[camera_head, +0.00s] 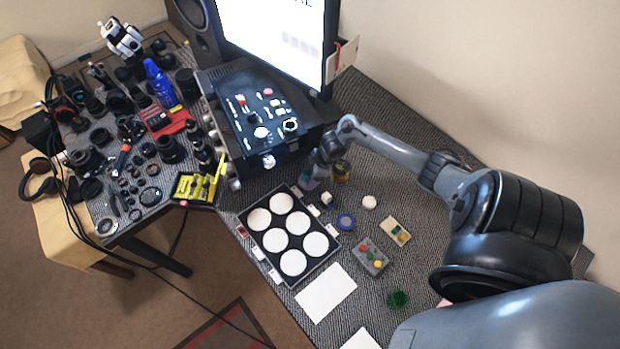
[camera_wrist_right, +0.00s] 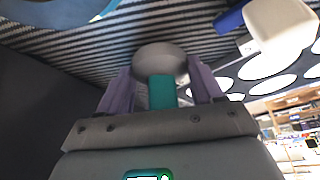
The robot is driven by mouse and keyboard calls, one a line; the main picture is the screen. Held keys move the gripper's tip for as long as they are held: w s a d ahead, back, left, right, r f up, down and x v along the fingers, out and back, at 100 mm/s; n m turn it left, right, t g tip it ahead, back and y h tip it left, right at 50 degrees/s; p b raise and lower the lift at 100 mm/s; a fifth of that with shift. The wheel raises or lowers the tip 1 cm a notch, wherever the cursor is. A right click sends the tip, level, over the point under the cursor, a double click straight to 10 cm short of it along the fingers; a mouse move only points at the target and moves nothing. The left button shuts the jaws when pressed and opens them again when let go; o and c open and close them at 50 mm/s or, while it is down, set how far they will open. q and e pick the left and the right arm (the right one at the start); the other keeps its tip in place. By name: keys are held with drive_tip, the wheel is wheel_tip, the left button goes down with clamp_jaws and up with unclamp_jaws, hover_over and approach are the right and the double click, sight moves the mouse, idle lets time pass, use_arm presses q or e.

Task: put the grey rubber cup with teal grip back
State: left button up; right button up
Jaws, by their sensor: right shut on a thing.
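The grey rubber cup (camera_wrist_right: 161,62) with its teal grip (camera_wrist_right: 162,92) shows in the right wrist view, between the two purple fingers of my right gripper (camera_wrist_right: 162,90). The gripper is shut on the teal grip, and the rounded grey cup sticks out past the fingertips. In the head view my right gripper (camera_head: 313,179) is low over the grey striped mat, just right of the black control box, and mostly hides the cup. I cannot tell whether the cup touches the mat. My left gripper is not in view.
A black tray with several white discs (camera_head: 270,257) lies in front of the gripper. The control box (camera_head: 262,112) stands behind left.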

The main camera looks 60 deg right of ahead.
drive_tip(key=shift+f, duration=0.45)
drive_tip(key=shift+f, duration=0.15)
drive_tip(key=o, duration=1.2)
